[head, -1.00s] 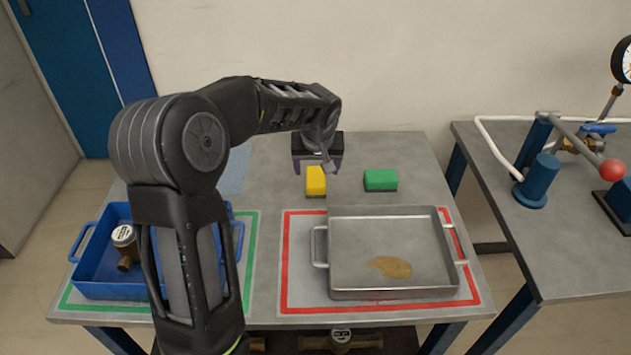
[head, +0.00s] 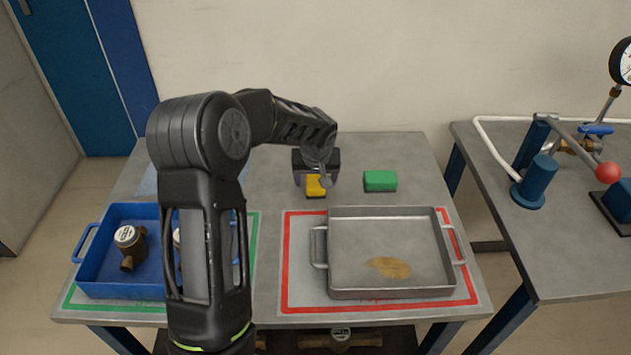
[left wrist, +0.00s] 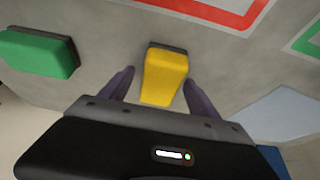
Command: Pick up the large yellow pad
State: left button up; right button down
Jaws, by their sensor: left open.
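The yellow pad (head: 315,187) lies on the table behind the metal tray, partly hidden by my left gripper in the head view. In the left wrist view the yellow pad (left wrist: 165,78) has a dark layer along one end and sits between my two fingers. My left gripper (head: 317,184) is open around the pad, pointing down; in the left wrist view its fingers (left wrist: 158,88) stand apart on either side, with a gap on both sides. I cannot tell exactly how high the fingertips are above the table. My right gripper is not in view.
A green pad (head: 380,181) lies just right of the yellow one. A metal tray (head: 390,294) with a brown stain stands in the red outline. A blue bin (head: 120,286) with brass meters stands at left. A second table (head: 575,245) with a gauge rig is at right.

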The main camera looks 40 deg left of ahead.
aim_at(316, 177)
pick_arm(q)
jog(key=shift+c, duration=0.4)
grip_shut()
notch_tip(316, 177, up, 10)
jog(key=shift+r+b, duration=0.1)
jog(key=shift+b, duration=0.35)
dwell(0.7)
dwell(0.3)
jog(key=c, duration=0.6)
grip_release()
jog(key=c, duration=0.6)
jog(key=shift+d, duration=0.1)
